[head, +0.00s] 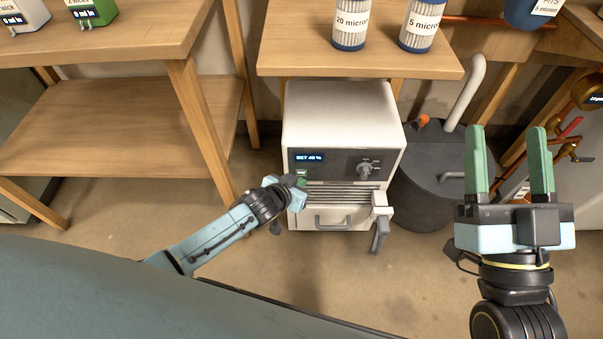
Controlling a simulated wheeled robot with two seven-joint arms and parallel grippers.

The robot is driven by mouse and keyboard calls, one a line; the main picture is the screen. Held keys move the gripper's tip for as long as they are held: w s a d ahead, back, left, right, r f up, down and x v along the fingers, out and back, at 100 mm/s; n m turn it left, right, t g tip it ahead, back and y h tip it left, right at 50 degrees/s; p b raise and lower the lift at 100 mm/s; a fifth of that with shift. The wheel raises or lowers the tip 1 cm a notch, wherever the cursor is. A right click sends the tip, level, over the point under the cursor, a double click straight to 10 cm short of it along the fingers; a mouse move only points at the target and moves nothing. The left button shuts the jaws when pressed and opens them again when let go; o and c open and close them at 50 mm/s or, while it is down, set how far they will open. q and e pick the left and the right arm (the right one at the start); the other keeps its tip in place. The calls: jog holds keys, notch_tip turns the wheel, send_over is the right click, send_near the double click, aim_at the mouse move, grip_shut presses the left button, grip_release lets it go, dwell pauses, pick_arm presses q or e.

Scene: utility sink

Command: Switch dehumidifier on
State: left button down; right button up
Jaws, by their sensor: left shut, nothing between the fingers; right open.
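The white dehumidifier (341,112) stands on the floor under the right-hand shelf. Its dark front panel has a small lit display (309,157) that seems to read "SET 45 %", with a grey knob (366,169) to its right. A small pale label or button (301,172) sits below the display. My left gripper (299,181) is shut and empty, with its green tips at the lower left of the panel, just below that label. I cannot tell whether they touch the front. My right gripper (508,162) is open and empty, pointing up at the right.
The dehumidifier has a drawer with a handle (332,220) below its louvres and a hanging grey part (380,232) at its right. A dark tank (432,175) with a pipe stands right of it. A wooden shelf unit (120,125) is on the left. Filter cartridges (352,22) stand above.

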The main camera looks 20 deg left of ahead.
pick_arm(q)
jog(key=s+p, duration=0.1)
jog(key=s, duration=0.1)
jog(key=s+d+p, duration=0.1)
jog(key=s+p, duration=0.1)
jog(key=s, duration=0.1)
jog(key=shift+s+d, duration=0.35)
dwell(0.5)
